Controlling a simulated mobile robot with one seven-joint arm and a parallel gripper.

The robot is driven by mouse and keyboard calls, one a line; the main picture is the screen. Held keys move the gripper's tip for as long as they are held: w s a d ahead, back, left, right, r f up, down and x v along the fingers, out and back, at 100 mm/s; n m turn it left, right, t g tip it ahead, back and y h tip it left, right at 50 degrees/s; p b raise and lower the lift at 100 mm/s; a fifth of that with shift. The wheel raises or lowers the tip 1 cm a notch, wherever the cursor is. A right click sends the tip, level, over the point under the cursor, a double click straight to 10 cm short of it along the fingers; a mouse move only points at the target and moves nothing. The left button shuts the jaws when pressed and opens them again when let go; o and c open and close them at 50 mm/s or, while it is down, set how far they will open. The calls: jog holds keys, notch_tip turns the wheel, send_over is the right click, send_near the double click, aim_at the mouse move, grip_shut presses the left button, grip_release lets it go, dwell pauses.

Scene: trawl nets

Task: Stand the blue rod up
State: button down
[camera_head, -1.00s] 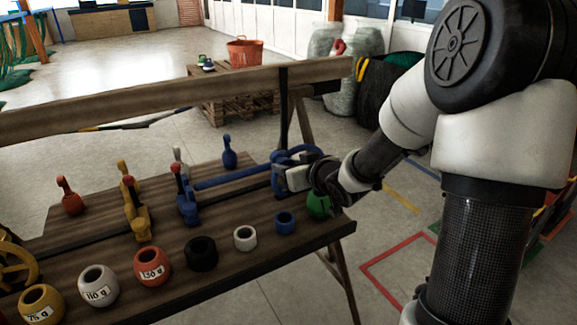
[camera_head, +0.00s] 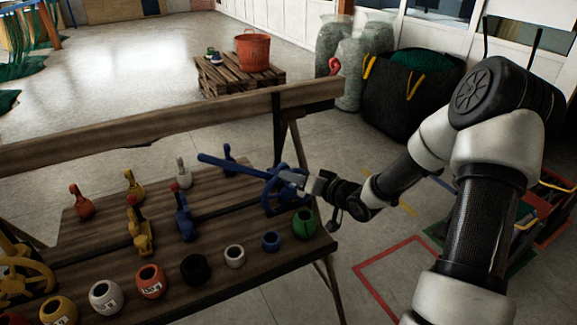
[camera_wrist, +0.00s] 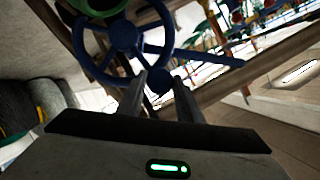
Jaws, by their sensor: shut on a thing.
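The blue rod (camera_head: 232,168) slants in the head view, its free left end raised above the bench. Its right end meets a blue spoked wheel (camera_head: 271,204) at the bench's right end. In the wrist view the wheel (camera_wrist: 124,36) fills the upper left, and the rod (camera_wrist: 212,56) extends to the right of it. My gripper (camera_head: 291,178) is at the wheel's upper right side. In the wrist view my gripper's fingers (camera_wrist: 160,84) are closed around a blue part at the wheel's rim. The fingers hide part of the contact.
Blue (camera_head: 184,216) and yellow (camera_head: 138,226) brackets stand left of the wheel. Several coloured rings line the front edge, with a green one (camera_head: 304,224) near my gripper. A wooden beam (camera_head: 150,128) runs behind.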

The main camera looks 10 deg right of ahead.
jog(key=w+d+f+m+t+y, duration=0.1)
jog(key=w+d+f+m+y, duration=0.2)
jog(key=d+m, duration=0.5)
jog(key=shift+d+f+m+t+y, duration=0.3)
jog(key=shift+d+m+y, duration=0.15)
jog(key=shift+d, duration=0.2)
jog(key=shift+w, duration=0.1)
jog(key=c, duration=1.3)
grip_release()
jog(key=shift+o, duration=0.2)
jog(key=v, duration=1.7)
jog(key=shift+d+b, duration=0.2)
jog(key=shift+b, duration=0.1)
jog(key=shift+f, duration=0.1)
